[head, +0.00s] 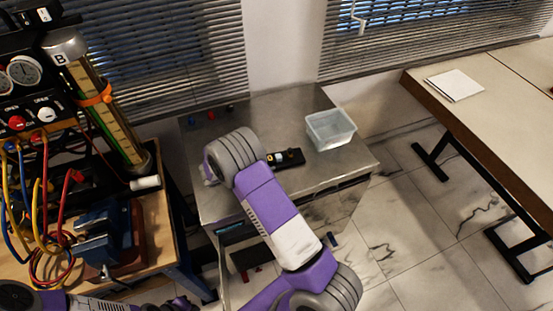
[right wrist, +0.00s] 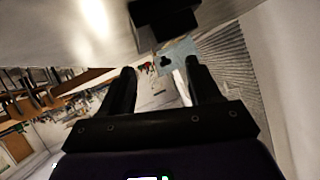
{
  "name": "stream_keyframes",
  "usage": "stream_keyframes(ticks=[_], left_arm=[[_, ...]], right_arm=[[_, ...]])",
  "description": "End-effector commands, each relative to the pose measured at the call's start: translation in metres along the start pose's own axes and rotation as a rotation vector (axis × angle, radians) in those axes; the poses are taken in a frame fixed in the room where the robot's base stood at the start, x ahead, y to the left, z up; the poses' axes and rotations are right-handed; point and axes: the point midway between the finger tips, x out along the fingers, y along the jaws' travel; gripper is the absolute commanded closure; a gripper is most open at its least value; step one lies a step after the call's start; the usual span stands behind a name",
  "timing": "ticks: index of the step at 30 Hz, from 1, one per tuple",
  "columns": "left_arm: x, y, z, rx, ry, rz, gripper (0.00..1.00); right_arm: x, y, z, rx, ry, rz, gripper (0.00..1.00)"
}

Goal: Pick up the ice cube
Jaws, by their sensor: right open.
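I cannot make out the ice cube in either view. A clear plastic container (head: 333,145) stands on the metal bench top, and its contents cannot be told apart. My right arm reaches over the bench in the head view, with its grey wrist joint left of the container. My right gripper (right wrist: 162,72) shows in the right wrist view, with its two black fingers spread and nothing visible between them. Its fingertips are hidden in the head view. My left gripper cannot be seen; only parts of my left arm show at the bottom left.
Small coloured knobs (head: 211,115) line the bench's back left. A gauge rig (head: 25,75) with hoses and a blue vise (head: 103,240) stand left. A desk (head: 500,105) stands right.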

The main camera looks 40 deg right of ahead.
Motion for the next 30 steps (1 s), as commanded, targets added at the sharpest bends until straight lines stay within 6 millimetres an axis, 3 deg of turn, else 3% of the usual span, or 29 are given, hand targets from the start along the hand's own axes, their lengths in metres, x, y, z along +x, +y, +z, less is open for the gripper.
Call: stream_keyframes(ticks=[12, 21, 30], left_arm=[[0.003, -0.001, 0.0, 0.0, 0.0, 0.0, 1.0], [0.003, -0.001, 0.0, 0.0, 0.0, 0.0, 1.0], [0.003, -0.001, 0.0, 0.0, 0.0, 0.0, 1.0]], right_arm=[[0.055, -0.005, -0.003, 0.0, 0.001, 0.002, 0.38], [0.062, -0.004, -0.002, -0.001, -0.002, 0.002, 0.38], [0.062, -0.003, -0.001, -0.003, -0.003, 0.005, 0.82]])
